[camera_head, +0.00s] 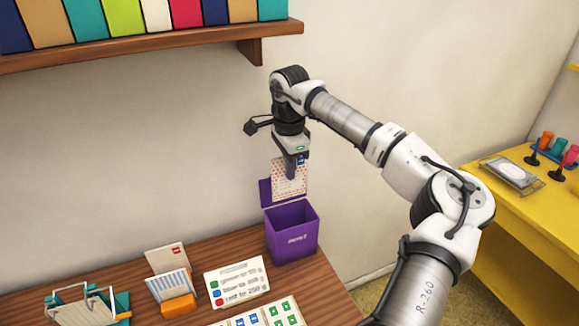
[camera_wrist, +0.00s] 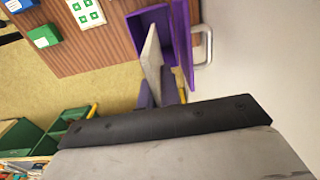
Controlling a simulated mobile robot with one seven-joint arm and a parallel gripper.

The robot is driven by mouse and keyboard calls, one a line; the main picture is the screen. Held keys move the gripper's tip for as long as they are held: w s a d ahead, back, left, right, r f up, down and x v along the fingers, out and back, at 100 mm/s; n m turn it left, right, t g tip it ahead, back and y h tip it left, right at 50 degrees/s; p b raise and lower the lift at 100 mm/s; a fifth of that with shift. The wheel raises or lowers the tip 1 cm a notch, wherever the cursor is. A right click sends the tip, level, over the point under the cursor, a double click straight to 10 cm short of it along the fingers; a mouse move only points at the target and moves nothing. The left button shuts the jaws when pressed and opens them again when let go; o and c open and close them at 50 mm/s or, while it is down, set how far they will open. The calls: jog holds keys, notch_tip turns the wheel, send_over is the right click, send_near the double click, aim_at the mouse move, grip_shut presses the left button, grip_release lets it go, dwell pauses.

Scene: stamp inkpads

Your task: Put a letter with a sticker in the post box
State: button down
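The purple post box (camera_head: 292,232) stands on the brown table near its right end, with its lid (camera_head: 265,192) raised at the back. My gripper (camera_head: 290,168) is right above the box, pointing down. It is shut on a letter (camera_head: 288,184), which hangs upright above the opening. The letter has a reddish pattern and a small blue patch, perhaps a sticker, at its top right. In the wrist view the letter (camera_wrist: 152,55) shows nearly edge-on between the fingertips, with the open post box (camera_wrist: 153,22) beyond it. Its lower end overlaps the box rim in view.
A sign (camera_head: 236,282) with coloured dots, a sheet of stickers (camera_head: 262,316), an orange holder (camera_head: 178,305) with envelopes and a teal rack (camera_head: 122,306) stand on the table. A shelf (camera_head: 150,42) with coloured binders is above left. A yellow table (camera_head: 535,215) is at right.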

aim_at(290, 194)
jog(key=shift+f+b, duration=2.95)
jog(key=shift+f, duration=1.55)
jog(key=c, duration=1.5)
grip_release()
jog(key=shift+c, duration=0.2)
jog(key=shift+r+p, duration=1.9)
jog(key=shift+r, duration=1.15)
jog(key=shift+f, duration=0.1)
